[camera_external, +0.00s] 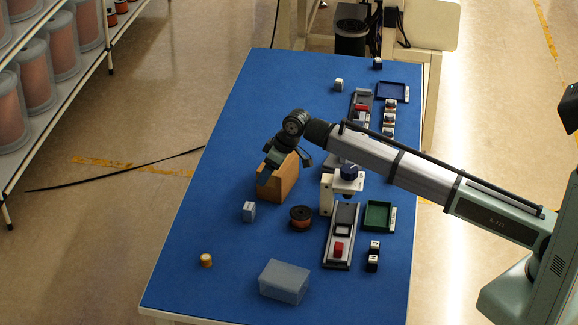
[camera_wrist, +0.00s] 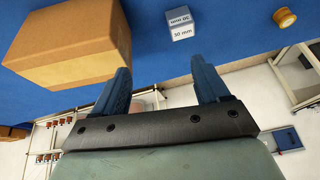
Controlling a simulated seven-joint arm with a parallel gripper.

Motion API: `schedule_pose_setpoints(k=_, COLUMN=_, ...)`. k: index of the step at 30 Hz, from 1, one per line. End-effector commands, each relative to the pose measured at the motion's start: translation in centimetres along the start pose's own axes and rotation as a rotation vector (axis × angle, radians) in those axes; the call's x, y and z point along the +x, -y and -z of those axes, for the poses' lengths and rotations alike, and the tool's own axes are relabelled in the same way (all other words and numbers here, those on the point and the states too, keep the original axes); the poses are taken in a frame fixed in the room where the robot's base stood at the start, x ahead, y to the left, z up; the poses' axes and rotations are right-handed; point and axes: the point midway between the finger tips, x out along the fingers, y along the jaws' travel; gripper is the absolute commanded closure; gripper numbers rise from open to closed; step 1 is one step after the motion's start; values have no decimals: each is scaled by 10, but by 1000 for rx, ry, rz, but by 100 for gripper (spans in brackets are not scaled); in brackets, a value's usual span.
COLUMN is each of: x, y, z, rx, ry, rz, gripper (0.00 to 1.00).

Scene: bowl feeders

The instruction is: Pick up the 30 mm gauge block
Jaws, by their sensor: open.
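A small light-grey block (camera_external: 249,211) stands on the blue table, left of the black-and-orange spool. My gripper (camera_external: 287,171) is above the table beside the cardboard box, apart from the block. In the wrist view my gripper (camera_wrist: 161,70) has its two blue fingers spread with nothing between them, and the block lies beyond the fingertips.
The cardboard box (camera_external: 283,178) stands close to my gripper; it fills the upper left of the wrist view (camera_wrist: 60,50). A spool (camera_external: 301,217), a yellow-topped cylinder (camera_external: 206,260), a translucent box (camera_external: 284,281) and a green tray (camera_external: 378,216) are nearby. The table's left side is mostly clear.

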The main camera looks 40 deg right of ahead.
Motion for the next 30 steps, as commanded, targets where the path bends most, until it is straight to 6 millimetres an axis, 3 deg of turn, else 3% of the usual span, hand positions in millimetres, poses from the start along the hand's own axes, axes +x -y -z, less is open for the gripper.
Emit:
schedule_pose_setpoints(k=3, x=0, y=26, z=-4, rx=-74, ry=28, rz=-8, gripper=26)
schedule_pose_setpoints(k=7, x=1, y=38, z=-6, rx=-112, ry=42, rz=-13, gripper=26)
schedule_pose_setpoints(k=14, x=19, y=39, z=-7, rx=-116, ry=47, rz=-13, gripper=26)
schedule_pose_setpoints(k=24, x=74, y=38, z=-9, rx=-114, ry=46, rz=-13, gripper=26)
schedule_pose_setpoints(k=30, x=88, y=38, z=-9, rx=-114, ry=43, rz=-13, gripper=26)
